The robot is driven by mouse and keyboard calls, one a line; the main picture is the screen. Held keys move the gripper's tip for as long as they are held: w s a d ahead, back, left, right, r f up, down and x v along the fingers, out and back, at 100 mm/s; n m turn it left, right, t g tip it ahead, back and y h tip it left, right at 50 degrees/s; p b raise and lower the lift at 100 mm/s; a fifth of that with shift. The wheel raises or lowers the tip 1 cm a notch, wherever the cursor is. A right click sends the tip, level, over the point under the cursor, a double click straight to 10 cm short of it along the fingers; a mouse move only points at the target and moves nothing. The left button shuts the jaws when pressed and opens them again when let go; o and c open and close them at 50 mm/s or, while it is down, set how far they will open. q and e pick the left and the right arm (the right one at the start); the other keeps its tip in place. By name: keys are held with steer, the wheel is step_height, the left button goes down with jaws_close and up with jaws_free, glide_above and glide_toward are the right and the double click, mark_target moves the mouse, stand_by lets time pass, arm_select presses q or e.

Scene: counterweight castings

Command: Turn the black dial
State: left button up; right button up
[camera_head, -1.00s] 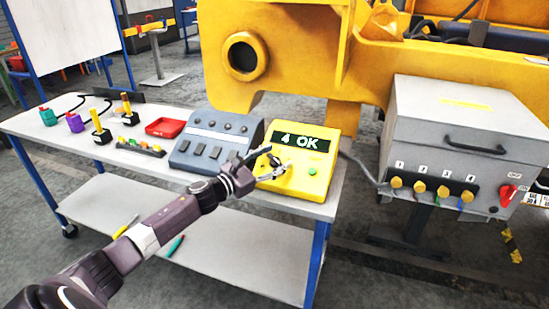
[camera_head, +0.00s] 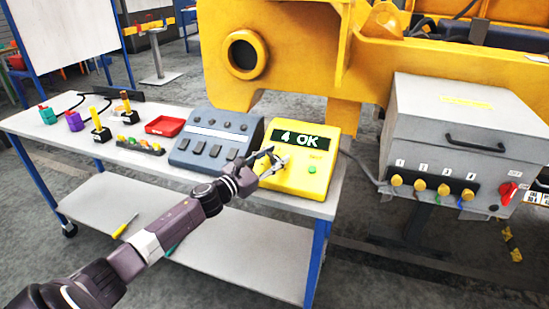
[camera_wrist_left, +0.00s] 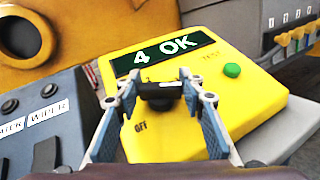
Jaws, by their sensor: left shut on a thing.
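The black dial (camera_wrist_left: 160,95) sits on the sloped face of a yellow box (camera_head: 303,182), below a display (camera_wrist_left: 163,58) that reads "4 OK". "OFF" is printed at the lower left of the dial and "TEST" to its upper right. A green button (camera_wrist_left: 232,70) is right of the dial. My left gripper (camera_head: 270,165) reaches the box's left part. In the left wrist view its two fingers (camera_wrist_left: 160,101) stand on either side of the dial, shut on it. In the head view the gripper hides the dial. My right gripper is not in view.
A grey switch panel (camera_head: 207,150) stands just left of the yellow box. A red tray (camera_head: 165,127), joysticks and coloured buttons lie further left on the table (camera_head: 90,150). A grey cabinet (camera_head: 460,130) with yellow knobs stands at right.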

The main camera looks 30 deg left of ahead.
arm_select(q)
steer(key=n+y+b, duration=0.1)
steer(key=n+y, duration=0.3)
steer(key=shift+d+t, duration=0.1)
steer(key=shift+t, duration=0.2)
steer(key=n+g+y, duration=0.1)
steer(key=n+y, duration=0.3)
steer(key=shift+y, duration=0.3)
steer(key=n+g+y, duration=0.1)
steer(key=n+y, duration=0.1)
steer(key=n, duration=0.1)
steer(key=n+g+y+b, duration=0.1)
steer(key=n+g+y, duration=0.1)
steer(key=n+y, duration=0.1)
steer(key=n+g+y, duration=0.1)
steer(key=n+g, duration=0.1)
steer(key=n, duration=0.1)
steer(key=n+g+y, duration=0.2)
steer(key=n+g, duration=0.1)
steer(key=n+g+y+b, duration=0.1)
steer(key=n+g, duration=0.2)
steer(key=shift+g, duration=0.3)
steer(key=shift+s+a+n+g+h+b, duration=0.15)
steer(key=shift+n+g+b, duration=0.5)
steer(key=shift+n+g, duration=0.35)
steer(key=shift+w+a+n+g+h+b, duration=0.15)
steer(key=shift+n+g+b, duration=0.45)
steer(key=shift+n+g, duration=0.35)
steer(key=shift+s+d+g, duration=0.1)
steer(key=shift+g, duration=0.25)
